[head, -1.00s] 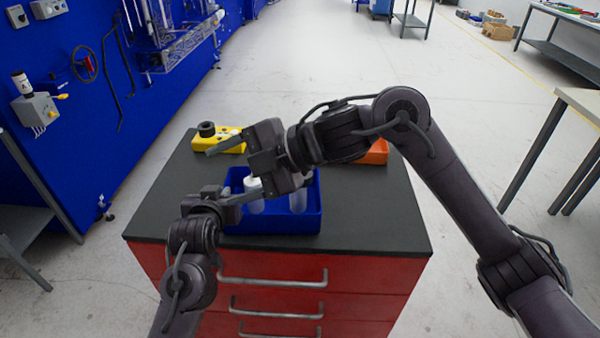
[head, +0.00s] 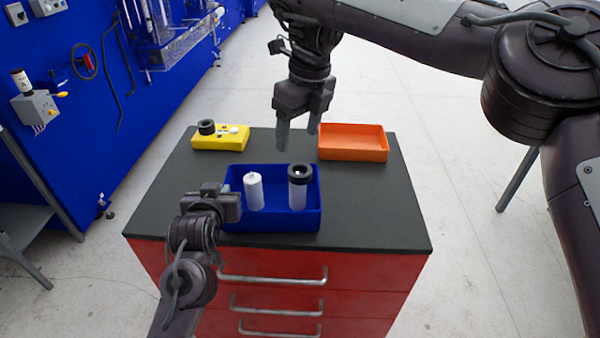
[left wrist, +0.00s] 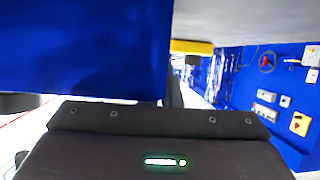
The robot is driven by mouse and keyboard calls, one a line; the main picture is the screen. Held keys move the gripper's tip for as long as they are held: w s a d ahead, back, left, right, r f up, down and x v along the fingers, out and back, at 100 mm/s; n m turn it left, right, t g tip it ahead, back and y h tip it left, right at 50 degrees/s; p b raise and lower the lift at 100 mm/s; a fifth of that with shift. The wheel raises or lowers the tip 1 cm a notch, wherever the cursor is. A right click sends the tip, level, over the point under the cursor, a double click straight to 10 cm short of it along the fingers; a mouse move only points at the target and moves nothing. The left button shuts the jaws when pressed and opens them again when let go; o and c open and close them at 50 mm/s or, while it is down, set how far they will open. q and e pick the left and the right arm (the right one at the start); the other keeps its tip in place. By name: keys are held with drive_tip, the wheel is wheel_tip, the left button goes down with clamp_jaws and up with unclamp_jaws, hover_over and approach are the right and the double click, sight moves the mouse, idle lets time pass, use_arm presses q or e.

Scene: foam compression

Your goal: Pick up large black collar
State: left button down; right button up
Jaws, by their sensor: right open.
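One black collar (head: 300,174) sits on top of a translucent cylinder (head: 298,196) in the blue bin (head: 272,226). Another black ring (head: 206,127) sits at the left end of the yellow block (head: 222,143). I cannot tell by size which is the large collar. My right gripper (head: 298,135) is open and empty, fingers down, above the table behind the blue bin. My left gripper (head: 228,204) is at the bin's left side; its fingers are hidden. In the left wrist view, the blue bin (left wrist: 85,50) fills the upper left.
A white bottle (head: 253,192) stands in the blue bin, left of the collared cylinder. An empty orange tray (head: 353,154) lies at the back right of the dark tabletop (head: 375,210). Small white parts lie on the yellow block. The tabletop's right side is clear.

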drive_tip(key=d+r, duration=0.1)
hover_over(301, 165)
drive_tip(key=s, duration=0.2)
drive_tip(key=f, duration=0.6)
drive_tip(key=shift+d, duration=0.25)
drive_tip(key=f, duration=0.5)
drive_tip(key=shift+w+a, duration=0.1)
drive_tip(key=shift+a, duration=0.2)
